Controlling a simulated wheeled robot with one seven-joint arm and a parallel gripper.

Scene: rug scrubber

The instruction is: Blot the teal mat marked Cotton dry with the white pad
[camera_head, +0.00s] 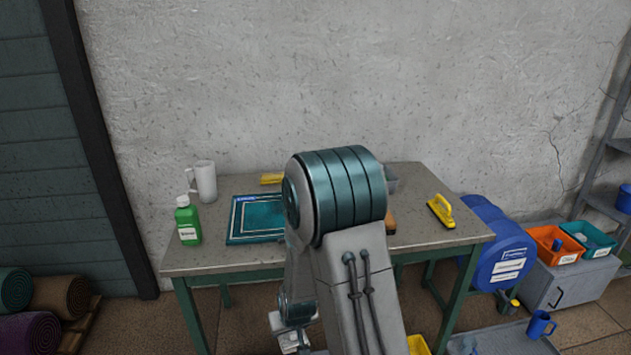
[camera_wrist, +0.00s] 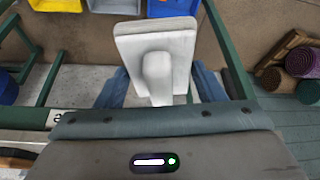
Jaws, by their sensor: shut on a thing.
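The teal mat (camera_head: 236,228) lies flat on the left part of the metal table, with a blue label at its top edge. My arm hides its right side, and its label cannot be read. My gripper (camera_wrist: 157,88) is shut on the handle of the white pad (camera_wrist: 181,36), which shows its flat plate and handle in the wrist view. In the head view, the hand is low in front of the table, below and right of the mat, largely hidden by my arm. The pad is apart from the mat.
A green bottle (camera_head: 187,222) and a white jug (camera_head: 203,181) stand left of the mat. A yellow brush (camera_head: 441,210) lies on the table (camera_head: 420,236) at right. Rolled rugs (camera_head: 60,296) lie at left. A blue drum (camera_head: 500,250) and bins stand at right.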

